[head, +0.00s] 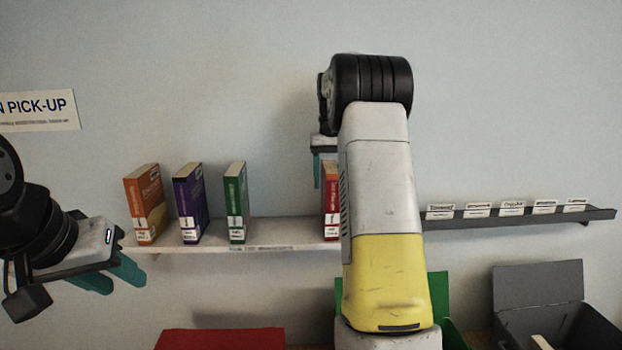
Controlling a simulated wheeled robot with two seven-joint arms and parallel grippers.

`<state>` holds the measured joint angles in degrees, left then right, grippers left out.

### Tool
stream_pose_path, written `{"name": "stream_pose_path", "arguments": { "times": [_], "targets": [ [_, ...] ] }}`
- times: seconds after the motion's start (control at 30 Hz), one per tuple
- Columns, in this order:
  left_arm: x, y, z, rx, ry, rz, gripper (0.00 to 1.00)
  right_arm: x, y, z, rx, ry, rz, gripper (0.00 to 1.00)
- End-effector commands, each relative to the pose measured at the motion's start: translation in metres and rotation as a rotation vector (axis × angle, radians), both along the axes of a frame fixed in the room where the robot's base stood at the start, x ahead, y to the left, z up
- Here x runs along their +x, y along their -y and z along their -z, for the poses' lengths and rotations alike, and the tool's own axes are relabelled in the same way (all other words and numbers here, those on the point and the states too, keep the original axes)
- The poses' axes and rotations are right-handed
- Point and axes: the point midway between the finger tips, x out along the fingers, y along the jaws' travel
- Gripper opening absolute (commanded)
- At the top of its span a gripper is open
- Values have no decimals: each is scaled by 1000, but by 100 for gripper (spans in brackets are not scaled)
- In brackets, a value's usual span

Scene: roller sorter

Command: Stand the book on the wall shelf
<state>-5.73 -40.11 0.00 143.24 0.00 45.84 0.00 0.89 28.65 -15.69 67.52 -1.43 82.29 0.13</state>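A red book (329,203) stands upright on the white wall shelf (270,232), its right side hidden by my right arm. My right gripper (318,168) is above and beside it; one teal finger shows at the book's upper left, and the other is hidden. I cannot tell whether it touches the book. An orange book (145,205), a purple book (189,203) and a green book (236,203) stand upright further left on the shelf. My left gripper (110,280) is at the lower left, below the shelf's left end, its teal fingers apart with nothing seen between them.
A dark rail (520,217) with several label cards runs along the wall at right. Below are an open grey bin (540,285), a green bin (438,295) partly behind my arm, and a red surface (225,339). The shelf is bare between the green and red books.

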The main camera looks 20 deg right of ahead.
Motion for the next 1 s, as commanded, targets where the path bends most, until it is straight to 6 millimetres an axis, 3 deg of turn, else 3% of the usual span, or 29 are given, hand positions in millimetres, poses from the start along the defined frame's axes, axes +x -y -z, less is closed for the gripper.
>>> {"name": "stream_pose_path", "arguments": {
  "times": [0.37, 0.73, 1.0],
  "targets": [
    [0, 0, 0, 0, 0, 0, 36, 0, 0, -4, 0, -1, 0, 60],
    [0, 0, 0, 0, 0, 0, 36, 1, 0, -63, -1, 2, 0, 60],
    [0, 0, 0, 0, 0, 0, 36, -1, 0, -79, 1, 0, -1, 60]
  ]
}}
